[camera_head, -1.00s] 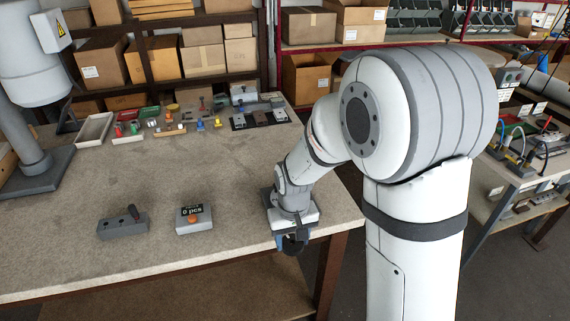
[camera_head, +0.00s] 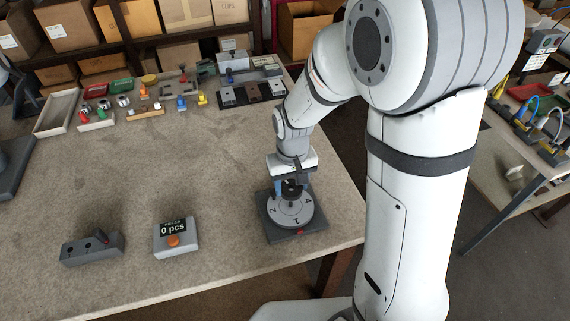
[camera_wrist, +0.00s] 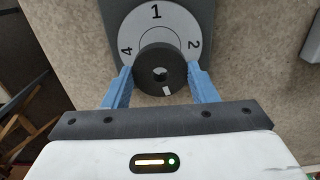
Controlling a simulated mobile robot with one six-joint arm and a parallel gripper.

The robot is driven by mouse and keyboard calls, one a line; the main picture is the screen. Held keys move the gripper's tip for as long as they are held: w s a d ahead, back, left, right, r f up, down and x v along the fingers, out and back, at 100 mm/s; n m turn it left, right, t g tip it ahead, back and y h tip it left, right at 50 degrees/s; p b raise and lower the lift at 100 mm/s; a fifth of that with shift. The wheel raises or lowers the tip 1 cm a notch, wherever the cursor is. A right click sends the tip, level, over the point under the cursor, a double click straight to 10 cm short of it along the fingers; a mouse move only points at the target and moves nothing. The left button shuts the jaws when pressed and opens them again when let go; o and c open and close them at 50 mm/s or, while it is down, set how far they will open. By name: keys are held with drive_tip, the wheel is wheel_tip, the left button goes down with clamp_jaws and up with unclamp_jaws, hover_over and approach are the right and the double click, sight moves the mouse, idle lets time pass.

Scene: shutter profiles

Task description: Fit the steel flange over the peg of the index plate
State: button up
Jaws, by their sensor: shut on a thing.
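The steel flange, a dark thick ring (camera_wrist: 146,72), is between the two blue fingers of my gripper (camera_wrist: 160,74) in the wrist view. A small bright mark shows on its near side. The index plate, a light grey dial (camera_wrist: 128,22) with numbers on a dark square base, is below it and reaches past it. In the head view my gripper (camera_head: 292,188) is over the far half of the index plate's dial (camera_head: 290,218). The peg is hidden by the flange and gripper. I cannot tell whether the flange touches the plate or is around the peg.
A counter box reading "0 pcs" (camera_head: 176,238) and a grey block with holes (camera_head: 91,248) stand to the left on the table (camera_head: 150,165). Small parts, trays and a dark fixture board (camera_head: 252,92) are at the back. The table's right edge is close to the plate.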

sight(291, 203)
drive_tip(key=shift+w+d, duration=0.15)
drive_tip(key=shift+w, duration=0.1)
drive_tip(key=shift+r, duration=0.1)
drive_tip(key=shift+s, duration=0.1)
drive_tip(key=shift+f+b, duration=2.15)
drive_tip(key=shift+f, duration=0.4)
drive_tip(key=shift+s+f+b, duration=0.1)
drive_tip(key=shift+f+b, duration=0.8)
drive_tip(key=shift+f, duration=0.05)
drive_tip(key=o, duration=1.3)
drive_tip(key=shift+o, duration=0.2)
